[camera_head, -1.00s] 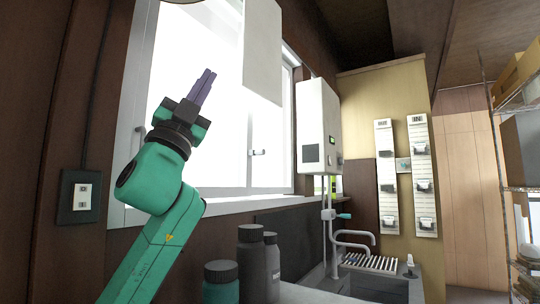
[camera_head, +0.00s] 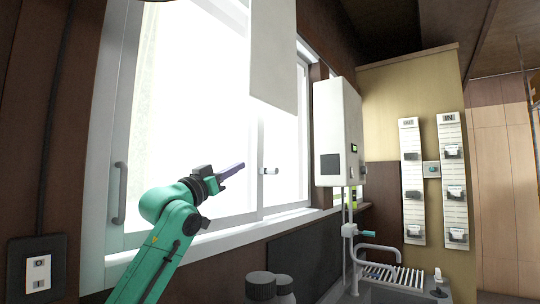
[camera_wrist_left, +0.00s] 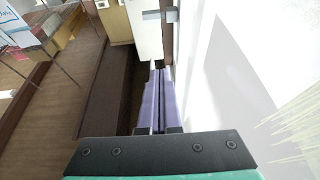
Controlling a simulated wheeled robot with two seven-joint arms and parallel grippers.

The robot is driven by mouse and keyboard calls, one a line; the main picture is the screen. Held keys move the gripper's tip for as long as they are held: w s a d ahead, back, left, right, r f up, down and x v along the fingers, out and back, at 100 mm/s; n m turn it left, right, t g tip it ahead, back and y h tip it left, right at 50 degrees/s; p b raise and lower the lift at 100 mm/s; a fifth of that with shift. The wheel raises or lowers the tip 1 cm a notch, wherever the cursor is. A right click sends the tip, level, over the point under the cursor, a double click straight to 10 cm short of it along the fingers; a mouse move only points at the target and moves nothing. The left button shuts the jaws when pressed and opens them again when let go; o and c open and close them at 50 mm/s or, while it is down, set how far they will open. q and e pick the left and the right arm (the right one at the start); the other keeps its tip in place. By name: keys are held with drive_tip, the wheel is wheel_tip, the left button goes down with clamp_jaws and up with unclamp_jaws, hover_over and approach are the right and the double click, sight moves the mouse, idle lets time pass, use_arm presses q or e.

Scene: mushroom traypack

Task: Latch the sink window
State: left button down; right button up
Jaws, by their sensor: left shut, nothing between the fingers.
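The sink window (camera_head: 190,100) is bright, with pale frames. Its small silver latch (camera_head: 270,171) sits on the middle upright where the panes meet; a pale piece that looks like the latch (camera_wrist_left: 160,15) juts out near the top of the left wrist view. My left gripper (camera_head: 242,166) has purple fingers pointing right toward the latch, with a small gap in the head view. The fingers are shut together and empty, as the left wrist view (camera_wrist_left: 160,72) also shows. The latch's exact lever position is too small to tell. My right gripper is not in view.
A white panel (camera_head: 273,60) hangs above the latch. A white wall heater (camera_head: 337,130) is to its right, above the sink faucet (camera_head: 378,249). Dark-lidded bottles (camera_head: 261,284) stand at the bottom. A pull handle (camera_head: 120,193) is on the window's left side.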

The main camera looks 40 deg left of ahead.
use_arm(q)
wheel_tip(320, 180, up, 5)
drive_tip(key=p, duration=1)
hover_over(269, 171)
drive_tip(key=s+d, duration=0.1)
drive_tip(key=s, duration=0.4)
drive_tip(key=f, duration=0.1)
drive_tip(key=w+f, duration=0.1)
drive_tip(key=f, duration=0.1)
drive_tip(key=w+f, duration=0.1)
drive_tip(key=shift+w+a+f, duration=0.15)
drive_tip(key=shift+w+f, duration=0.05)
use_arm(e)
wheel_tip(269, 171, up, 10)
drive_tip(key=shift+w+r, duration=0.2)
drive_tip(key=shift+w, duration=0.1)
use_arm(q)
drive_tip(key=shift+r, duration=0.1)
drive_tip(key=shift+d, duration=0.25)
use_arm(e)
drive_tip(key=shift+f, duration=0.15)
